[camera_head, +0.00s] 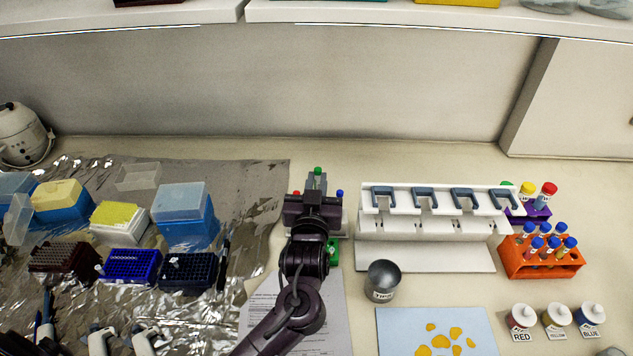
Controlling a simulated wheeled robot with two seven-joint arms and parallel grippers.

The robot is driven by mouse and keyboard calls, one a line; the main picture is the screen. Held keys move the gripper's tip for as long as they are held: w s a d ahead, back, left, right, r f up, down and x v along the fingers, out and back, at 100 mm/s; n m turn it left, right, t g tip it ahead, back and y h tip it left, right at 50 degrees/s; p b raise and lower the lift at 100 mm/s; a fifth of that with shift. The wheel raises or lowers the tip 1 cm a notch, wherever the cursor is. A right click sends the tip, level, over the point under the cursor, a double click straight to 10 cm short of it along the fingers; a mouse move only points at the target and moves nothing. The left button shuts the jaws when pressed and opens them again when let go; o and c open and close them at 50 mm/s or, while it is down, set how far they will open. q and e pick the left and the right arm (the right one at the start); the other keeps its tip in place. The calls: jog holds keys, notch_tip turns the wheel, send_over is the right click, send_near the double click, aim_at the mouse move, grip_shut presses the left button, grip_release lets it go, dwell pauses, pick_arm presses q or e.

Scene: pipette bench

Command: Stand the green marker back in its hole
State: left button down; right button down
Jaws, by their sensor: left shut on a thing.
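The green marker (318,171) shows only as a small green end just beyond my left gripper (317,182). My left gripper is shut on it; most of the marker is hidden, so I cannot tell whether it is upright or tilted. A red end (296,193) and a blue end (340,193) show on either side of the gripper. A pale holder (339,222) lies under and beside the gripper, mostly covered by my arm, and its holes are hidden. My right gripper is not in view.
A second green patch (333,252) shows beside my arm; I cannot tell what it is. A white pipette stand (425,255) is close on the right, with a metal cup (382,281) in front. Tip boxes (185,215) stand on foil at left. Paper (335,325) lies below.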

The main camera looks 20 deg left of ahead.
pick_arm(q)
jog(key=shift+f, duration=0.4)
jog(key=shift+a, duration=0.1)
dwell(0.3)
jog(key=shift+f, duration=0.25)
dwell(0.4)
